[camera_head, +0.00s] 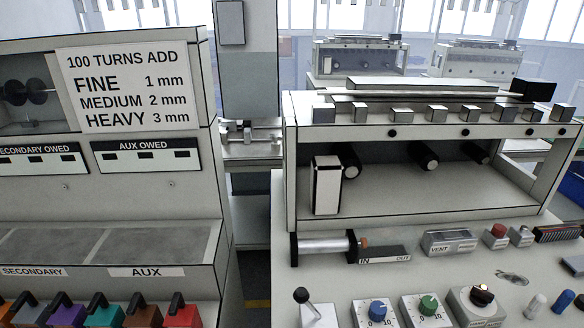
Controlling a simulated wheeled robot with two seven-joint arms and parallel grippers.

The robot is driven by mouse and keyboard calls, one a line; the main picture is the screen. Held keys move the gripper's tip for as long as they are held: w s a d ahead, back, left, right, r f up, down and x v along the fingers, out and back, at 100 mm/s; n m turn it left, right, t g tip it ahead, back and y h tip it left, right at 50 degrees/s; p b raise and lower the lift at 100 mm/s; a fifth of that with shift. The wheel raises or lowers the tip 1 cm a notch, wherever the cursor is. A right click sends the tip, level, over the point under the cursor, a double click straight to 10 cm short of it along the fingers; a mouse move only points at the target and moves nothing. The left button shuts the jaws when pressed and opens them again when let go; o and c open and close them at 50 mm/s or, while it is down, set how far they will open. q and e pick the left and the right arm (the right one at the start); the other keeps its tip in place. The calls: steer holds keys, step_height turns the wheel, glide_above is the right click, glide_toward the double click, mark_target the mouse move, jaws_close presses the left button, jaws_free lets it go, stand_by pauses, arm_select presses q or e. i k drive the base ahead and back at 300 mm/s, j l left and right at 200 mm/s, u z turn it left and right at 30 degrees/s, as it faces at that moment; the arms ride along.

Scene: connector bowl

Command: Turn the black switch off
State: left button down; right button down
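Two black-topped controls stand on the pale panel at the lower right, and I cannot tell for sure which is the black switch. One is a black rotary switch (482,295) on a square beige base. The other is a lever with a black ball tip (301,295) on a white base, its stick leaning to the upper left. Any labels around the rotary switch are too small to read. Neither of my grippers is in view, and nothing touches these controls.
A blue dial (377,310) and a green dial (428,305) stand between the two controls. A red button (498,231) and a vent block (449,242) are behind. Several coloured black-handled bins (104,308) line the lower left. A gap separates the two machines.

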mark_target(481, 298)
steer(key=l+z, duration=0.15)
steer(key=z, duration=1.3)
